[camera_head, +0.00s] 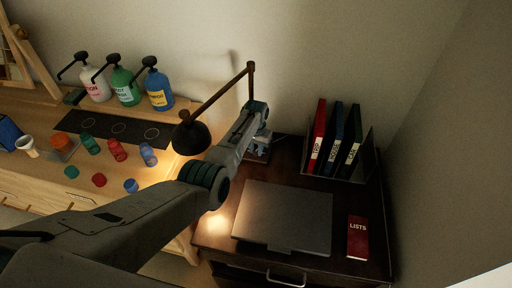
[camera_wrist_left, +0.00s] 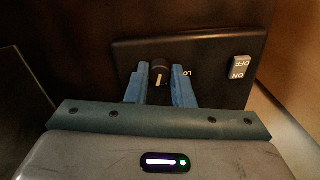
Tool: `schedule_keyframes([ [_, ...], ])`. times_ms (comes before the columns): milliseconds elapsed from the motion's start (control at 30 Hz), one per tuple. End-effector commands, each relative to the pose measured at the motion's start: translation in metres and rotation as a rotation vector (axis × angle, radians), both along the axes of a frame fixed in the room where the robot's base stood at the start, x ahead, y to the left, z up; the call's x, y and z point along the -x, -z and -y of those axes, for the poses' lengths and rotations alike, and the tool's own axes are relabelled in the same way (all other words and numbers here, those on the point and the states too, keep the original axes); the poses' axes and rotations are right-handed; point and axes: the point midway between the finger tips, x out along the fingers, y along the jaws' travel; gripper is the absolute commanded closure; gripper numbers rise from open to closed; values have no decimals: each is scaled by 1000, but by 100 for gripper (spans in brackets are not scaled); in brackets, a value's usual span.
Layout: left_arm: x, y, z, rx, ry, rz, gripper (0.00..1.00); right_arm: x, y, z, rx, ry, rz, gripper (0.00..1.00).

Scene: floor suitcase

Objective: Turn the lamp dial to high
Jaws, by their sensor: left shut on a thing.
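The lamp (camera_head: 190,137) has a dark shade on a jointed brown arm, and its light falls on the desk. Its black base (camera_wrist_left: 217,50) fills the middle of the left wrist view. A round dark dial (camera_wrist_left: 158,68) with a pale pointer mark sits on this base. Part of a label, seemingly "LO", shows to its right. My left gripper (camera_head: 262,145) reaches down to the base, and its blue fingers (camera_wrist_left: 160,82) are shut on the dial, one on each side. The fingers hide parts of the dial's surroundings, including any other labels. My right gripper is not in view.
An ON/OFF switch (camera_wrist_left: 240,68) sits right of the dial. The dark desk holds a closed grey laptop (camera_head: 284,216), a red LISTS book (camera_head: 358,237) and binders (camera_head: 336,138) in a rack. Pump bottles (camera_head: 125,87) and small pots stand on the wooden table at left.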

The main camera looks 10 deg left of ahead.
Motion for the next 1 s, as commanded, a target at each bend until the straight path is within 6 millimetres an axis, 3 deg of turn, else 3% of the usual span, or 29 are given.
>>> schedule_keyframes([
  [600,-1,-1,0,0,545,2,100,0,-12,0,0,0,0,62],
  [1000,-1,-1,0,0,719,2,100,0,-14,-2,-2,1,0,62],
])
